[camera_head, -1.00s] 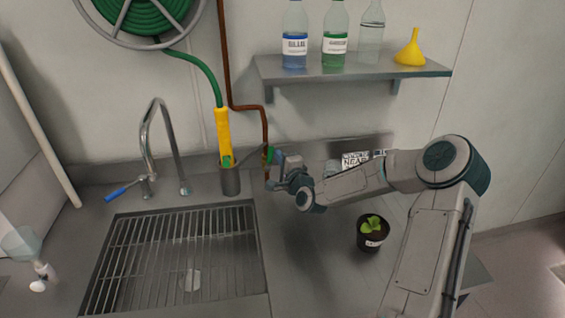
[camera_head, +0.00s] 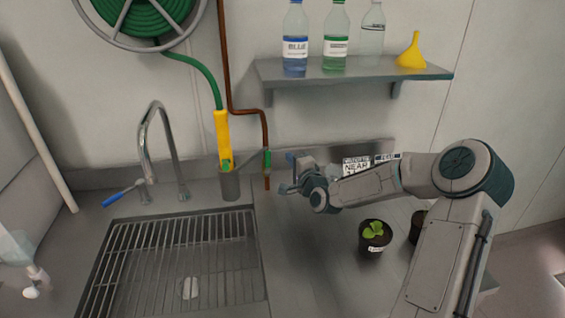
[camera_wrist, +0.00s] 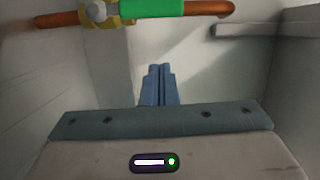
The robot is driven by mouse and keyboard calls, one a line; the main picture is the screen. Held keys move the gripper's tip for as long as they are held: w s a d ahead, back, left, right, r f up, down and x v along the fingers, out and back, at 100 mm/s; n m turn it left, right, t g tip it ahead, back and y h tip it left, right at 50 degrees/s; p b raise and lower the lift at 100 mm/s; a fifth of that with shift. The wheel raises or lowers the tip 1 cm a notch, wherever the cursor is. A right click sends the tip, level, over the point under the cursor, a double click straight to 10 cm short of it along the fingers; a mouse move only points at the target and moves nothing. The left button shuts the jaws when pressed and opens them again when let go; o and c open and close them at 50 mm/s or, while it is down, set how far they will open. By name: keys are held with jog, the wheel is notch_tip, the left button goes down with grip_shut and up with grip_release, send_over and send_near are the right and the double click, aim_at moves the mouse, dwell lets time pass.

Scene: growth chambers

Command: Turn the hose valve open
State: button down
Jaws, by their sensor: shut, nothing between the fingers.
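The hose valve's green handle (camera_head: 267,159) is on the copper pipe behind the counter, right of the yellow hose nozzle (camera_head: 223,135). In the wrist view the green handle (camera_wrist: 151,8) lies in line with the pipe, beside the brass valve body (camera_wrist: 106,13); its top is cut off by the frame edge. My gripper (camera_head: 285,188) is right of the pipe and apart from the handle. In the wrist view its blue fingers (camera_wrist: 160,72) are together with nothing between them, pointing toward the wall below the valve.
The copper pipe (camera_head: 226,60) runs down the wall. The nozzle sits in a grey holder (camera_head: 230,186). A sink with a grate (camera_head: 180,255) and a tap (camera_head: 150,130) are at left. A shelf (camera_head: 350,70) with bottles is above; potted plants (camera_head: 374,237) stand near my arm.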

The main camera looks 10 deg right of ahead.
jog(key=b+v, duration=0.1)
jog(key=v, duration=0.9)
jog(key=s+a+f+n+g, duration=0.1)
jog(key=f, duration=0.1)
jog(key=s+a+f+n+g, duration=0.1)
jog(key=f+n+g, duration=0.1)
jog(key=s+a+f+n+g, duration=0.1)
jog(key=a+n+g, duration=0.1)
jog(key=shift+f+h, duration=0.3)
jog(key=shift+f, duration=0.1)
jog(key=s+n+g, duration=0.1)
jog(key=s+n+g+h, duration=0.1)
jog(key=s, duration=0.1)
jog(key=s+f+n+g+h, duration=0.1)
jog(key=shift+s+d+n, duration=0.3)
jog(key=shift+s+d, duration=0.05)
jog(key=s+r+n+g+h, duration=0.1)
jog(key=s+r+n+g, duration=0.2)
jog(key=s, duration=0.9)
jog(key=s+r+n+g+h, duration=0.1)
jog(key=s+r+n+g, duration=0.2)
jog(key=s, duration=0.9)
jog(key=v, duration=0.3)
jog(key=shift+w+r, duration=0.15)
jog(key=shift+r, duration=0.05)
